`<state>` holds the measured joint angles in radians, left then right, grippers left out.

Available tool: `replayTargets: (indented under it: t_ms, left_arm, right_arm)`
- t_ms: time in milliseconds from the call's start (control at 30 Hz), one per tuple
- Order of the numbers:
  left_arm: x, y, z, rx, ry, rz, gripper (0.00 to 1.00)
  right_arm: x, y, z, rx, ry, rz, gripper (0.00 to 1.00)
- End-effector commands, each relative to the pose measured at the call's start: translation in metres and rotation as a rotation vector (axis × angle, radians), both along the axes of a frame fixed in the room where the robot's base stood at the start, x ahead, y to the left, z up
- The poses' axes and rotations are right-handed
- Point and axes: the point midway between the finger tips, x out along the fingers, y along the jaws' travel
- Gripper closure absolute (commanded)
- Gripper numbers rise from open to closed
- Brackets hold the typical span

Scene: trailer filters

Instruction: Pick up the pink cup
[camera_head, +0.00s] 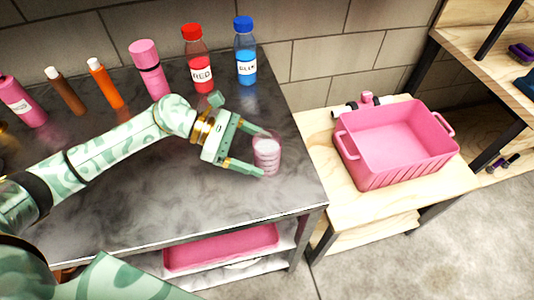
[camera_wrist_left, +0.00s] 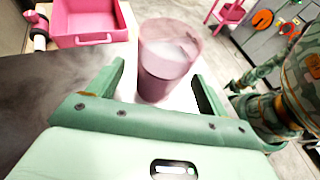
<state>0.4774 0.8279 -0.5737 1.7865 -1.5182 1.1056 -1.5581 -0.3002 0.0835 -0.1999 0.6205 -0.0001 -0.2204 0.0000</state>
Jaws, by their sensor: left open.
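The pink cup (camera_head: 266,155) is translucent and ridged, and stands upright near the right end of the dark metal table (camera_head: 200,205). My left gripper (camera_head: 262,153) is open, with its green fingers on either side of the cup. In the left wrist view the cup (camera_wrist_left: 166,58) stands between the two spread fingers of the left gripper (camera_wrist_left: 160,88). I cannot tell whether either finger touches it. My right gripper is not in view.
A red bottle (camera_head: 199,62), a blue bottle (camera_head: 245,55), a pink bottle (camera_head: 149,70) and other tubes stand along the table's back. A pink bin (camera_head: 395,143) sits on a wooden table (camera_head: 325,150) to the right. The table's front right is clear.

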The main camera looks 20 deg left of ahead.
Motion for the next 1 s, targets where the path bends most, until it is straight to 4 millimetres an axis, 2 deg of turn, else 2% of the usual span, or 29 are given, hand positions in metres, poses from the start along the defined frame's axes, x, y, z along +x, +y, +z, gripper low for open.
replayTargets:
  t_ms: [33, 167, 433, 600, 633, 1000]
  left_arm:
    - [0.001, -0.009, -0.005, -0.003, -0.001, -0.002, 0.22]
    - [0.003, -0.023, -0.011, -0.002, 0.001, -0.001, 0.22]
    - [0.003, -0.026, -0.012, 0.0, 0.001, 0.0, 0.22]
    - [0.003, -0.026, -0.012, 0.0, 0.001, 0.0, 0.69]
    - [0.003, -0.026, -0.012, 0.0, 0.001, 0.0, 0.74]
    - [0.003, -0.026, -0.01, -0.001, 0.0, 0.0, 0.74]
  right_arm:
    - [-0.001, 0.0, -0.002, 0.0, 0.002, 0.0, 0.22]
    - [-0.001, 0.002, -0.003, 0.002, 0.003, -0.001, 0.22]
    - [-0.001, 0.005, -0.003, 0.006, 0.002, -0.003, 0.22]
    - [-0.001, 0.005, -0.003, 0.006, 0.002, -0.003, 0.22]
    - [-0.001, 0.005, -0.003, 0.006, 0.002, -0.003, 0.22]
    - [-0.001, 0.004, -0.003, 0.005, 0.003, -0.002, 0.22]
